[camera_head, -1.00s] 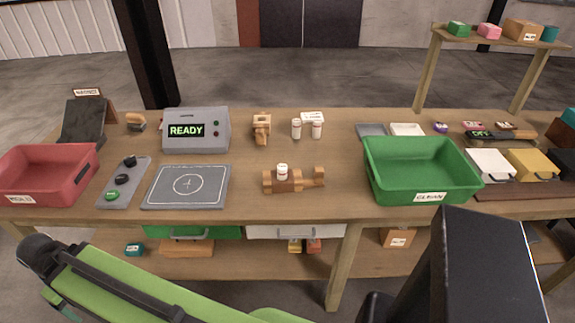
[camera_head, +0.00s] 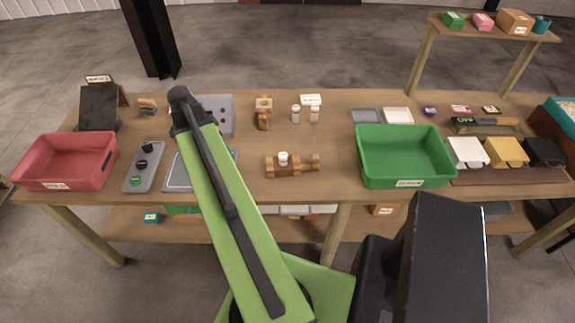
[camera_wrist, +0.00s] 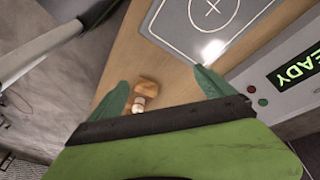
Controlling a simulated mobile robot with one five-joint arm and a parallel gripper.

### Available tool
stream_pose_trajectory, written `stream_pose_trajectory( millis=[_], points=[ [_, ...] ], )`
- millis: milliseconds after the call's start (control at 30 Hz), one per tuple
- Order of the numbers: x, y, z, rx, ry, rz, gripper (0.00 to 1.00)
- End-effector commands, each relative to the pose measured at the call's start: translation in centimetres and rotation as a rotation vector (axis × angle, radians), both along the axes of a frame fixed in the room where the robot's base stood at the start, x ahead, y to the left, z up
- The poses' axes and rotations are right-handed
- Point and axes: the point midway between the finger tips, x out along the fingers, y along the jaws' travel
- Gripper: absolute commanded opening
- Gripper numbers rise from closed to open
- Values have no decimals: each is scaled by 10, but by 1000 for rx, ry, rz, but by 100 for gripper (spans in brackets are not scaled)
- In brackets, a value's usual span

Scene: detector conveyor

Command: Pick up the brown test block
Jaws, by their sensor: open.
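In the head view a brown wooden piece (camera_head: 292,164) lies on the table, with a small white-capped vial on it. A second brown wooden piece (camera_head: 263,112) stands farther back. I cannot tell for sure which is the test block. In the wrist view a brown piece with a white vial (camera_wrist: 148,87) shows near the table edge, apparently the nearer one. My gripper (camera_wrist: 161,77) is open, its two green fingers spread, with nothing held. The brown piece is beyond and between the fingers, nearer the left one. In the head view my gripper is hidden.
A grey pad (camera_head: 174,178) is partly behind my arm, in front of the detector box (camera_head: 222,114). A red bin (camera_head: 66,161) is at left, with a button panel (camera_head: 144,166) beside it. A green bin (camera_head: 403,158) is at right. Two white vials stand behind the nearer piece.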

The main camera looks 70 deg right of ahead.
Motion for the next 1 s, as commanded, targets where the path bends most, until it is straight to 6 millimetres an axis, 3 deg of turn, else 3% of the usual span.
stream_pose_trajectory(
  millis=[33, 100, 200, 267, 433, 567, 1000],
  points=[
    [-34, -34, 2, -34, 1, -171, 93],
    [-77, -66, 4, -85, 4, -386, 93],
    [-120, -93, 7, -137, 8, -592, 93],
    [-135, -101, 8, -157, 9, -663, 93],
    [-145, -106, 8, -172, 9, -714, 93],
    [-147, -107, -3, -171, 10, -711, 93],
    [-178, -121, -94, -172, 8, -707, 93]
  ],
)
